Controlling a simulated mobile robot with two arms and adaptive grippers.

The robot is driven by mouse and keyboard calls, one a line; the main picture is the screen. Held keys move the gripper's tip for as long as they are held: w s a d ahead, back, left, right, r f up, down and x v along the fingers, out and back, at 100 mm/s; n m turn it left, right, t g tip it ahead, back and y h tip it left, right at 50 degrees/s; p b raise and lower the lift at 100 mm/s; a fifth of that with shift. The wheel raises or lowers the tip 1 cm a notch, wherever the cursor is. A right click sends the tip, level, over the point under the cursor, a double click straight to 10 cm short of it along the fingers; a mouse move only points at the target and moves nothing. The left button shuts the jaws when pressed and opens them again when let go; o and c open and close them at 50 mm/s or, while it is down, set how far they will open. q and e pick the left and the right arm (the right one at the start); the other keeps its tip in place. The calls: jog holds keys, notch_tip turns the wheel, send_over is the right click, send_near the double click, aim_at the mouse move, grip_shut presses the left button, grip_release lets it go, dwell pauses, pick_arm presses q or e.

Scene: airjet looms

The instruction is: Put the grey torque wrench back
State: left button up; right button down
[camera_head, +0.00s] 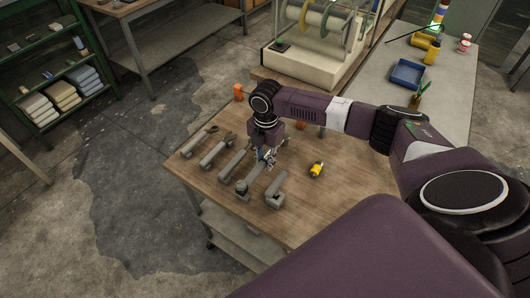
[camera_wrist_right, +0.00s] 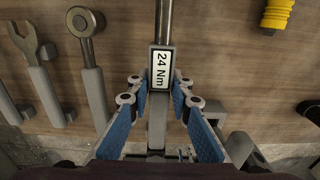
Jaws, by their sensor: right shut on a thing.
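The grey torque wrench (camera_wrist_right: 158,125) shows in the right wrist view, with a white "24 Nm" label and a metal shaft running up out of the picture. My right gripper (camera_wrist_right: 158,92) is shut on its grey body, with the blue-padded fingers on both sides. In the head view my right gripper (camera_head: 266,158) is low over the wooden table (camera_head: 345,205), among the row of grey tools. The gripper partly hides the wrench there, and I cannot tell whether it touches the table. My left gripper is not in view.
An open-ended wrench (camera_wrist_right: 38,60) and a ring-headed wrench (camera_wrist_right: 90,60) lie to the left of the held wrench. A yellow-and-black tool (camera_head: 316,169) lies to the right. A blue tray (camera_head: 407,74) sits on the grey bench. The table's right part is mostly clear.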

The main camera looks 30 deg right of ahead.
jog(key=shift+f+b, duration=0.45)
jog(key=shift+f, duration=0.55)
dwell(0.3)
jog(key=c, duration=1.7)
grip_release()
jog(key=shift+o, duration=0.4)
jog(key=o, duration=0.4)
jog(key=shift+o, duration=0.2)
jog(key=shift+r+p, duration=2.85)
jog(key=shift+r, duration=0.2)
